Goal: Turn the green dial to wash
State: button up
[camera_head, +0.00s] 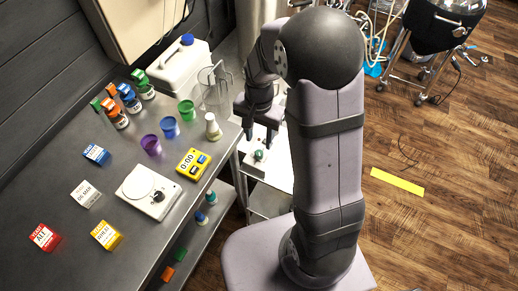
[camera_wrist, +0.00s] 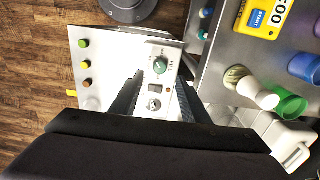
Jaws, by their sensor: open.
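The green dial (camera_wrist: 160,66) sits on a white control panel (camera_wrist: 153,120) in the wrist view, with a small switch and a silver knob below it. Small lettering by the dial is too blurred to read, so I cannot tell its setting. In the head view the green dial (camera_head: 260,155) shows just below my gripper (camera_head: 258,132). My gripper, seen in the wrist view (camera_wrist: 158,92), is open, its dark fingers on either side of the panel's lower part. The dial lies beyond the fingertips in that picture, and nothing is held.
A steel table (camera_head: 70,190) at left carries a yellow timer (camera_head: 193,164), a white scale (camera_head: 148,192), coloured cups, bottles and packets. A clear pitcher (camera_head: 213,88) stands close to my gripper. Coloured buttons (camera_wrist: 86,62) sit left of the dial in the wrist view.

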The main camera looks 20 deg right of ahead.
aim_at(259, 153)
jog(key=shift+m, duration=0.7)
jog(key=shift+f, duration=0.15)
jog(key=shift+f+p, duration=0.9)
jog(key=shift+f, duration=2.65)
grip_shut()
